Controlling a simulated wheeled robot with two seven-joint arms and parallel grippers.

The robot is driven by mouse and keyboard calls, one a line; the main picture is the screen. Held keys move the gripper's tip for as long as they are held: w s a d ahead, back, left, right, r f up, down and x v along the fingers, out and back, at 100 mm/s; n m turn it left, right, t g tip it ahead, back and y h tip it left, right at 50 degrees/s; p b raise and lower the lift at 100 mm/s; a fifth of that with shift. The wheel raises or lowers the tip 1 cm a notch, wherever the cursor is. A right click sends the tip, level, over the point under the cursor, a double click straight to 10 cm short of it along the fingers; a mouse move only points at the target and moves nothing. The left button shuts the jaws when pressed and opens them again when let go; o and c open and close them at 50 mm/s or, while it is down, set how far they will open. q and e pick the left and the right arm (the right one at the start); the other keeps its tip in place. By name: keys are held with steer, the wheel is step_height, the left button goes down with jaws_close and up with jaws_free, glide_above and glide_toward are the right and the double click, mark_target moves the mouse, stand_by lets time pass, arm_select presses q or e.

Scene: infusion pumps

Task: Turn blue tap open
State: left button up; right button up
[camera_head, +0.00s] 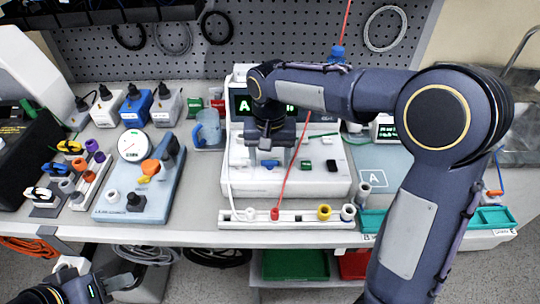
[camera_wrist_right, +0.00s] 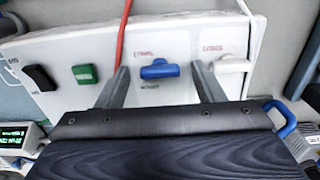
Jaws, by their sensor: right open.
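The blue tap (camera_wrist_right: 159,69) sits on the sloping front of the white pump (camera_head: 318,183), its handle lying crosswise in the right wrist view. In the head view it shows as a small blue patch (camera_head: 269,163) under my right gripper (camera_head: 267,156). My right gripper (camera_wrist_right: 160,75) is open, one finger on each side of the tap, with visible gaps between. Whether the fingertips touch the panel I cannot tell. My left gripper (camera_head: 78,277) is at the lower left edge, low in front of the table; its jaws are unclear.
A red tube (camera_head: 293,160) runs down across the pump to a white rail (camera_head: 293,222). A blue-grey board (camera_head: 115,203) stands left.

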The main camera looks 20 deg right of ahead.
steer(key=c, duration=1)
steer(key=shift+n, duration=0.3)
steer(key=n+p, duration=0.1)
steer(key=n, duration=0.3)
steer(key=shift+r+p, duration=0.1)
steer(key=shift+p, duration=0.3)
steer(key=n+p, duration=0.1)
steer(key=n, duration=0.4)
steer(key=shift+n, duration=0.3)
steer(key=o, duration=1)
